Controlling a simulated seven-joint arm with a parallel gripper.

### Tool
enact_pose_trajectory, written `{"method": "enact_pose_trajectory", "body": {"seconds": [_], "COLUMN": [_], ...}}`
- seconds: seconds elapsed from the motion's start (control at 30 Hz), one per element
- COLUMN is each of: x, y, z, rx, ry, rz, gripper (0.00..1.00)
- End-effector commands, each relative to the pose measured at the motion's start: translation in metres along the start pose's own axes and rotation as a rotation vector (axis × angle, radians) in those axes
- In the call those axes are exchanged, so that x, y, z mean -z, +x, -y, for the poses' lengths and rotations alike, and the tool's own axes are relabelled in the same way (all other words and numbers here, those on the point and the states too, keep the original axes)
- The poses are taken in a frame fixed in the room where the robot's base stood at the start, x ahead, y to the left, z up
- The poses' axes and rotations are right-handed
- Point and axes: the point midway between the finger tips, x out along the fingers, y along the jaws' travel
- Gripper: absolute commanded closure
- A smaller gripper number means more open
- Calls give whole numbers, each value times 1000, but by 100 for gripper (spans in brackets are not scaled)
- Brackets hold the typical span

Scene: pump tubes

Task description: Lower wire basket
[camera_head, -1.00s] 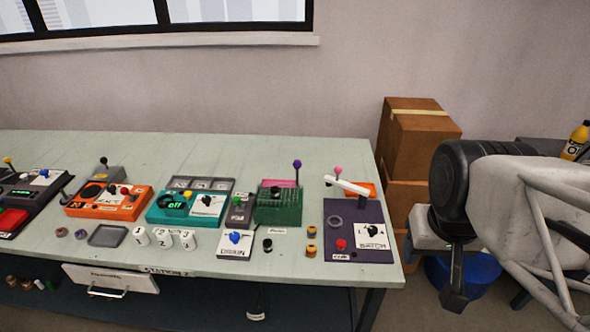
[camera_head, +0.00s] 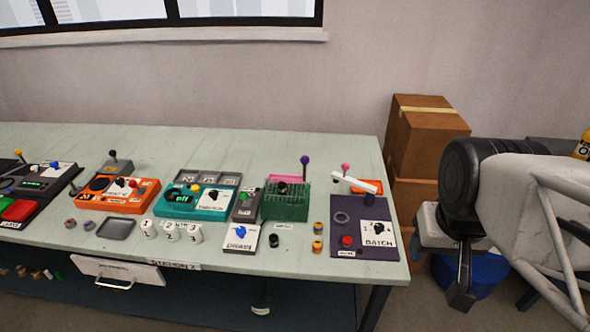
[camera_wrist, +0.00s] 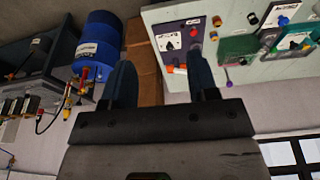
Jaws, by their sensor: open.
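My gripper (camera_head: 455,265) hangs right of the table, apart from everything on it. Its two dark fingers are spread wide with nothing between them, as the wrist view (camera_wrist: 164,78) shows. I cannot clearly make out a wire basket; the mesh-like part is too small to tell. In the wrist view, the green unit (camera_wrist: 293,45) shows at the upper right.
A dark purple BATCH panel (camera_head: 355,243) with a white lever (camera_head: 353,182) lies at the table's right end. Cardboard boxes (camera_head: 425,145) and a blue drum (camera_head: 478,273) stand beyond it. Small cups (camera_head: 170,231) and an orange unit (camera_head: 118,203) are further left.

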Motion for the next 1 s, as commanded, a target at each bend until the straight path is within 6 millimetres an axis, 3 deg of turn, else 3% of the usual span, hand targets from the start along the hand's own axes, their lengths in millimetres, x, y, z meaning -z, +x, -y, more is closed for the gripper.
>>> {"method": "enact_pose_trajectory", "body": {"seconds": [0.27,0.47,1.0], "x": [3,21,126], "y": [0,-1,7], "z": [1,4,34], "rx": [0,3,10], "ry": [3,22,142], "rz": [2,11,62], "gripper": [42,42,42]}}
